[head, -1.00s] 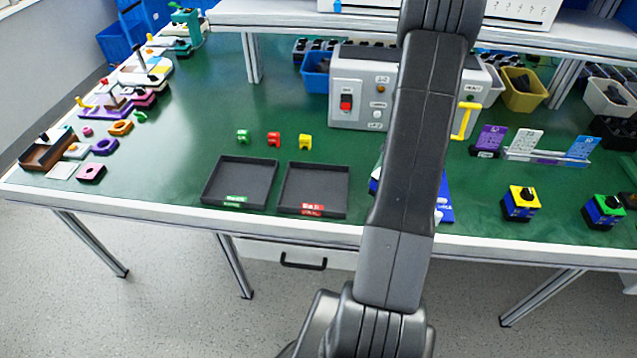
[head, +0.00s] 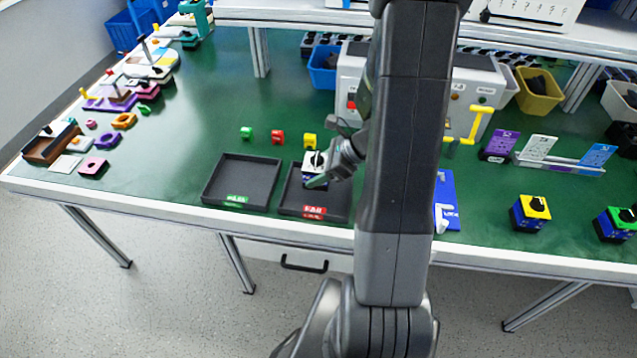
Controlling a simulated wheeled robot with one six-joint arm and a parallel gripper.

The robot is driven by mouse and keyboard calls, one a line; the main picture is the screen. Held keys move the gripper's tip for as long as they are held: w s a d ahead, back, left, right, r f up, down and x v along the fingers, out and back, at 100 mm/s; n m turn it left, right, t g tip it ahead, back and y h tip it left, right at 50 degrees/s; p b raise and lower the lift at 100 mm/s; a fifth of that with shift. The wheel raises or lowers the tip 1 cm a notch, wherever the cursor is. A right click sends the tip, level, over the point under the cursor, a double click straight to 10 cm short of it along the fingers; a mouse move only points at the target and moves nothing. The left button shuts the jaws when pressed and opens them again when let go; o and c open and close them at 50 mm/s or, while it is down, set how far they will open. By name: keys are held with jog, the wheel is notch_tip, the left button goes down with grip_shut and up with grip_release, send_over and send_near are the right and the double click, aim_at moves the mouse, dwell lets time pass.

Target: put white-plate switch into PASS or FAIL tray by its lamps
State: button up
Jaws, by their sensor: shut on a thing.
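The white-plate switch (head: 314,161), with a dark knob and a blue body, is held in my gripper (head: 322,176) over the FAIL tray. My gripper is shut on it; I cannot tell if the switch touches the tray floor. The FAIL tray (head: 294,202) is black with a red label at its front. The PASS tray (head: 228,182) is black with a green label, stands just to the left and is empty.
Green, red and yellow small blocks (head: 277,137) stand behind the trays. A yellow-plate switch (head: 530,210) and a green-plate switch (head: 615,223) stand at the right. A blue mat (head: 447,195) lies right of my arm. The table's left middle is clear.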

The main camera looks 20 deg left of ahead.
jog(key=shift+f, duration=2.3)
jog(key=shift+f+b, duration=0.2)
jog(key=shift+b, duration=0.15)
jog(key=o, duration=1.1)
jog(key=shift+r, duration=0.1)
jog(key=shift+r, duration=0.2)
jog(key=v, duration=1.2)
jog(key=shift+f+p, duration=0.1)
jog(key=shift+p, duration=0.25)
jog(key=shift+a+f, duration=0.1)
